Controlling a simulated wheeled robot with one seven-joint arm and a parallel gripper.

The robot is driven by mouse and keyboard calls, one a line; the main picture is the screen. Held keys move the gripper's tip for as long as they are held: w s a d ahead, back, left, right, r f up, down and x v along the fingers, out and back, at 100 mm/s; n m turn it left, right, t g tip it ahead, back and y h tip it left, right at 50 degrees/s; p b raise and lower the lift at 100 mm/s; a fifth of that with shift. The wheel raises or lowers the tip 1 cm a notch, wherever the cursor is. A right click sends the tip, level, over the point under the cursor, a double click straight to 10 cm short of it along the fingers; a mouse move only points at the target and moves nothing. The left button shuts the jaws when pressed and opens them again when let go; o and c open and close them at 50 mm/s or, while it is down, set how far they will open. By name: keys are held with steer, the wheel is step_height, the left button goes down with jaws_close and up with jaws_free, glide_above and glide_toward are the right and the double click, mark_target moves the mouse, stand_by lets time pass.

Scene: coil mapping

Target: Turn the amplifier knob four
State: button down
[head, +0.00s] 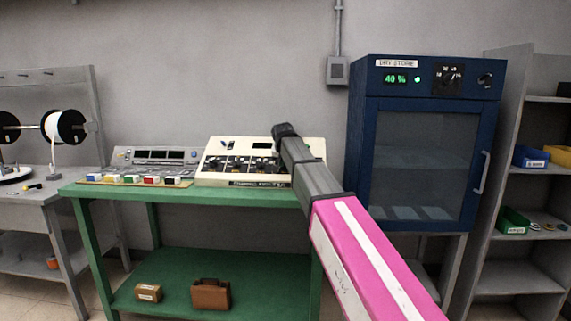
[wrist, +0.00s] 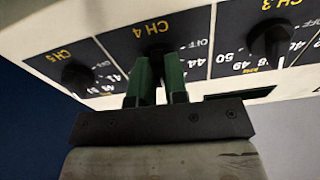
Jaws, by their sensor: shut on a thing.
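The amplifier (head: 222,175) is a cream box with a row of dark channel panels, standing on the green bench. My gripper (head: 285,132) reaches over its right part in the head view and hides some of its panel. In the wrist view the panel shows upside down, with labels CH 5, CH 4 and CH 3. The channel four knob (wrist: 158,52) is dark and mostly hidden behind my green fingers. My gripper (wrist: 157,82) is shut on this knob. The CH 3 knob (wrist: 270,42) and CH 5 knob (wrist: 77,78) stand free on either side.
A grey instrument (head: 155,158) with coloured blocks before it sits left of the amplifier on the green bench (head: 120,190). A blue dry store cabinet (head: 430,85) stands close on the right. A brown case (head: 210,294) and small box (head: 148,292) lie on the lower shelf.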

steer(key=m, duration=0.5)
steer(key=shift+a+m, duration=0.15)
steer(key=shift+m, duration=0.25)
steer(key=m, duration=0.5)
steer(key=shift+m+g+h, duration=0.3)
steer(key=shift+g+h, duration=0.1)
steer(key=c, duration=1.1)
jaws_free()
steer(key=shift+c, duration=0.2)
steer(key=shift+r, duration=0.1)
steer(key=v, duration=1)
steer(key=shift+s+a+r, duration=0.15)
steer(key=shift+s+r, duration=0.05)
steer(key=shift+r, duration=0.1)
